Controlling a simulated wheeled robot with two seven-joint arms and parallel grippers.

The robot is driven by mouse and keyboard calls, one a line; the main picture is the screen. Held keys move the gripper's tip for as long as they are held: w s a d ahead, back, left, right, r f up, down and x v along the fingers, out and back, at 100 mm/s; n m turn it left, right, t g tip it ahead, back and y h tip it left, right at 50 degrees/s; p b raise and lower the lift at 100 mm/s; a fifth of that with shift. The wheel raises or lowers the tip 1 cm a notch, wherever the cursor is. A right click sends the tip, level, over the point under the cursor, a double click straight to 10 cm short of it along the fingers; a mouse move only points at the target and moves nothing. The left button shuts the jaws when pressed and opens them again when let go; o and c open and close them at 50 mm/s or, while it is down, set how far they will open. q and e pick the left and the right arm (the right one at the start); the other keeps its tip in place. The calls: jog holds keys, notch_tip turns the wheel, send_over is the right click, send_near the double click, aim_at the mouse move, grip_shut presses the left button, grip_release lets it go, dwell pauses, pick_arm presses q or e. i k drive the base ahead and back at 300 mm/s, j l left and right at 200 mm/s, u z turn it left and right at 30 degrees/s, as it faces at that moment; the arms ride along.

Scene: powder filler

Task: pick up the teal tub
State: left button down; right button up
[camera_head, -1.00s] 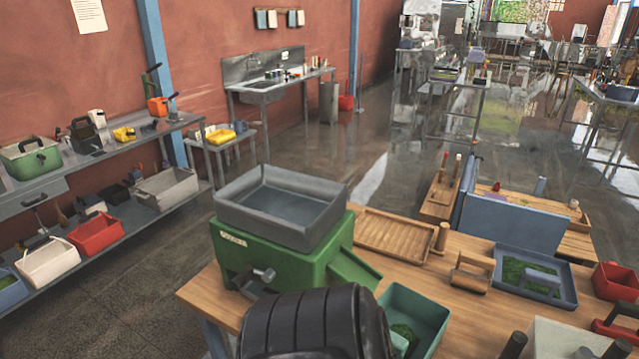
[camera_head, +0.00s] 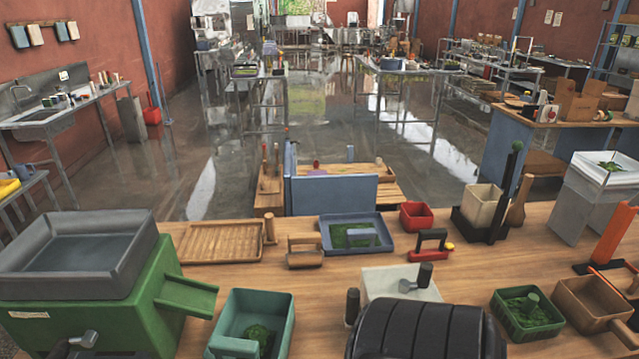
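The teal tub (camera_head: 283,325) stands on the wooden bench at the bottom, left of centre, in the head view. It is open-topped, with some green material inside and a teal block at its near left side. Its near edge is cut off by the picture's bottom. It sits just right of the green machine (camera_head: 170,270), near the end of its sloping chute (camera_head: 190,296). Neither of my grippers is in view.
The grey hopper tray (camera_head: 75,250) tops the machine. A wooden tray (camera_head: 220,243), a blue tray (camera_head: 356,235), a red-handled tool (camera_head: 432,243) and a darker green tub (camera_head: 527,313) stand on the bench. Bare wood (camera_head: 330,300) lies right of the teal tub.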

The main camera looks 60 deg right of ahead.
aim_at(252, 325)
jog(key=j+z, duration=0.1)
jog(key=z, duration=1.75)
